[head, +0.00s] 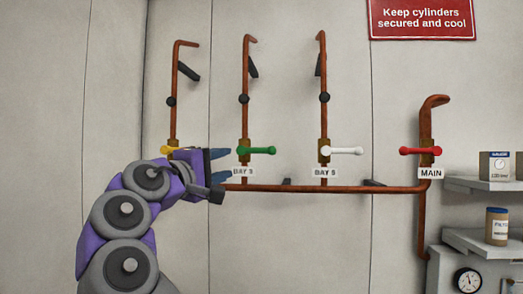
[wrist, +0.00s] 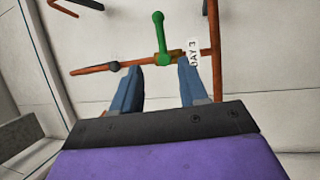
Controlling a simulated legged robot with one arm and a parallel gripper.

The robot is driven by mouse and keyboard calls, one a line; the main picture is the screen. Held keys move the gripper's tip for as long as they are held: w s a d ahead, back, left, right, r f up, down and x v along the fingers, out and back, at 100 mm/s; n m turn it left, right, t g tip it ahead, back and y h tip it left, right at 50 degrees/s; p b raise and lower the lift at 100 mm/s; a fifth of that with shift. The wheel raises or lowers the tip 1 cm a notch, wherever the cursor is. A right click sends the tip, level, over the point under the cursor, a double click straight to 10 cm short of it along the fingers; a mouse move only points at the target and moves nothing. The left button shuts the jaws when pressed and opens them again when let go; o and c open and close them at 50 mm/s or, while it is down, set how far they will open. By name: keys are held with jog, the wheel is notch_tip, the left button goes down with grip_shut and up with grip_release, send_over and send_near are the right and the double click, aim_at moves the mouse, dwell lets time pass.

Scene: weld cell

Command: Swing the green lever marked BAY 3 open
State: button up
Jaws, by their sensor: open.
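The green lever (head: 260,150) sits on the second vertical pipe from the left, sticking out level to the right, across the pipe. My gripper (head: 231,163) is open and empty just left of the green lever's valve. In the wrist view the green lever (wrist: 161,38) stands beyond the gap between the two blue fingers (wrist: 160,65), with its hub end nearest them. The fingers look apart from the lever; whether they touch the pipe is unclear.
A yellow lever (head: 167,150) is partly behind my arm. A white lever (head: 345,151) and a red lever (head: 420,151) labelled MAIN stand to the right. A copper pipe (head: 290,188) runs along below. Shelves (head: 485,240) with containers are at far right.

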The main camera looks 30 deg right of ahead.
aim_at(261, 152)
jog(key=p+x, duration=0.2)
jog(key=x, duration=0.6)
jog(key=p+x, duration=0.3)
jog(key=x, duration=0.6)
jog(key=shift+d+f, duration=0.15)
jog(key=shift+f, duration=0.05)
jog(key=shift+w+d+p, duration=0.15)
jog(key=shift+d+p, duration=0.15)
jog(key=shift+d, duration=0.1)
jog(key=shift+a, duration=0.1)
jog(key=shift+a, duration=0.15)
jog(key=c, duration=0.3)
grip_shut()
